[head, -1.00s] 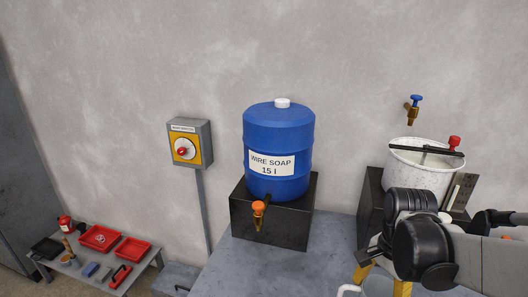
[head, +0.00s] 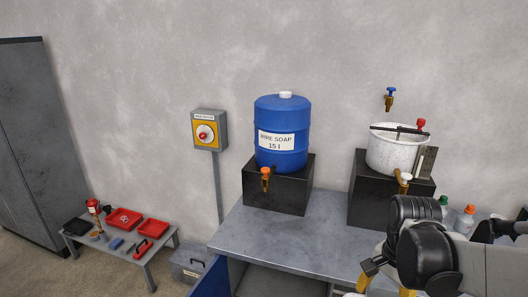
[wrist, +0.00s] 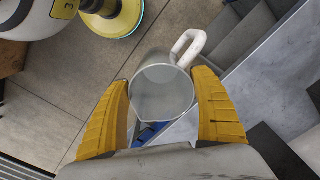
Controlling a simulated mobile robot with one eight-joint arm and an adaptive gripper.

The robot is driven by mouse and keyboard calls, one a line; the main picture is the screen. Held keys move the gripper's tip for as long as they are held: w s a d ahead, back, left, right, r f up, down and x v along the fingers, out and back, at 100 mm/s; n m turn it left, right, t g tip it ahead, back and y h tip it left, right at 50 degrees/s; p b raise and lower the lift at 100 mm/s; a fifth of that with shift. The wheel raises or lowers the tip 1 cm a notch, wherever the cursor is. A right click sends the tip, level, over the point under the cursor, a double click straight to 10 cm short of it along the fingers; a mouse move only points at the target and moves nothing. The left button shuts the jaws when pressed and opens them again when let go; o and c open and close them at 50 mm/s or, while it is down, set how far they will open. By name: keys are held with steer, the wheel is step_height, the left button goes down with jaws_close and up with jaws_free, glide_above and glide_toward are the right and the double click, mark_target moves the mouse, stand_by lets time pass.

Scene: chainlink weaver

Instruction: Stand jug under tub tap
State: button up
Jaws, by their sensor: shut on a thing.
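My gripper (wrist: 162,95) is shut on a clear jug (wrist: 163,92) with a white loop handle (wrist: 187,47); its yellow fingers press either side of it in the wrist view. In the head view my gripper (head: 384,287) is low at right, in front of the bench, with the jug mostly hidden or cut off. The speckled white tub (head: 392,153) stands on a black block (head: 370,195). Its brass tap (head: 402,186) with a white handle sticks out at the front, just above my wrist. The jug is apart from the tap.
A blue soap drum (head: 281,135) with an orange tap (head: 265,177) stands on another black block (head: 277,197). The grey bench top (head: 295,228) is clear between the blocks. Bottles (head: 464,220) stand at right behind my arm. A blue tap (head: 390,98) is on the wall.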

steer(key=shift+n, duration=0.9)
steer(key=w+f, duration=0.1)
steer(key=w+a+f+b, duration=0.1)
steer(key=w+f, duration=0.1)
steer(key=w+a+f+n+b, duration=0.2)
steer(key=w+a+f+n, duration=0.1)
steer(key=f+n, duration=0.2)
steer(key=w+a+f+n+b, duration=0.3)
steer(key=f+n, duration=0.1)
steer(key=f, duration=0.3)
steer(key=shift+w+a+n, duration=0.2)
steer(key=shift+w+n, duration=0.05)
steer(key=shift+n, duration=0.15)
